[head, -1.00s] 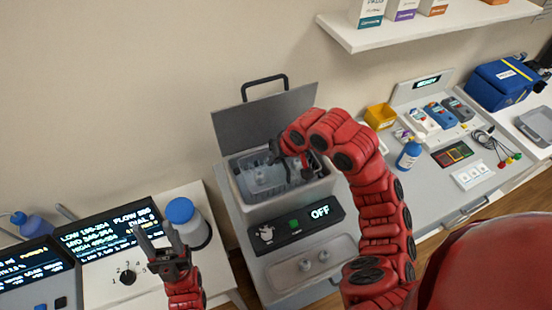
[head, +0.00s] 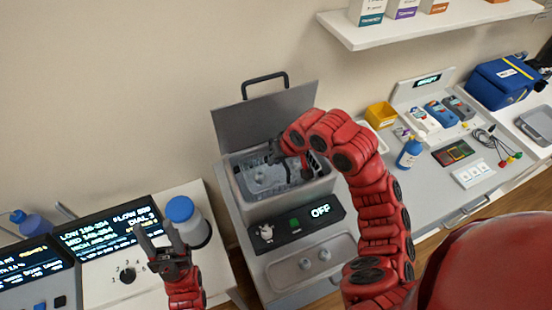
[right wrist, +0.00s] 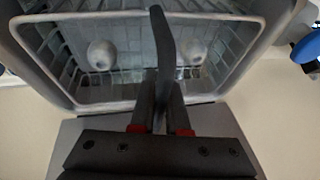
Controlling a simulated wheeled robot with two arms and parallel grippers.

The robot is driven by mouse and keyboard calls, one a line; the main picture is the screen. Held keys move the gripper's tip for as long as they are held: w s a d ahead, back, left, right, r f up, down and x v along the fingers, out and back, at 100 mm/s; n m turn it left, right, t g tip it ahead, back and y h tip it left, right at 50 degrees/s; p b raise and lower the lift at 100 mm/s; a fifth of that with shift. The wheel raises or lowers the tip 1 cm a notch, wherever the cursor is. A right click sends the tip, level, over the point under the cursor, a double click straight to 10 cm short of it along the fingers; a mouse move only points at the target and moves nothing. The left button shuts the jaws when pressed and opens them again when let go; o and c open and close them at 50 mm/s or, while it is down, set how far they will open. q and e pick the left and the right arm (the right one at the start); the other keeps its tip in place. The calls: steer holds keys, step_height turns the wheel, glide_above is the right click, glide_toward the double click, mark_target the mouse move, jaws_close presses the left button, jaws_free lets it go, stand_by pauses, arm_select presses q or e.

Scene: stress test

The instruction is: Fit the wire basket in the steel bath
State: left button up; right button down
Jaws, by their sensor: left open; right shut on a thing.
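The steel bath (head: 234,182) stands open in the head view, its grey lid (head: 262,118) raised behind it. The wire basket (head: 262,181) is within the bath opening in the head view; how deep it sits is hard to tell. The right wrist view shows the basket's wire wall (right wrist: 205,38) inside a pale rim, with two white rounded objects in it. My right gripper (right wrist: 158,92) is shut on the basket's dark upright handle (right wrist: 163,45); in the head view it is over the bath. My left gripper (head: 157,232) is open and empty, left of the bath.
A control panel reading OFF (head: 295,222) is on the bath's front. A blue bottle (head: 409,153) and a yellow bin (head: 381,115) are on the right bench. A shelf (head: 430,28) hangs above.

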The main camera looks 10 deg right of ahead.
steer(key=shift+f+b, duration=0.65)
steer(key=shift+f, duration=0.7)
stand_by(1.7)
stand_by(0.4)
steer(key=c, duration=1.2)
jaws_free()
steer(key=shift+r+p, duration=1.35)
steer(key=shift+r, duration=0.65)
steer(key=o, duration=0.6)
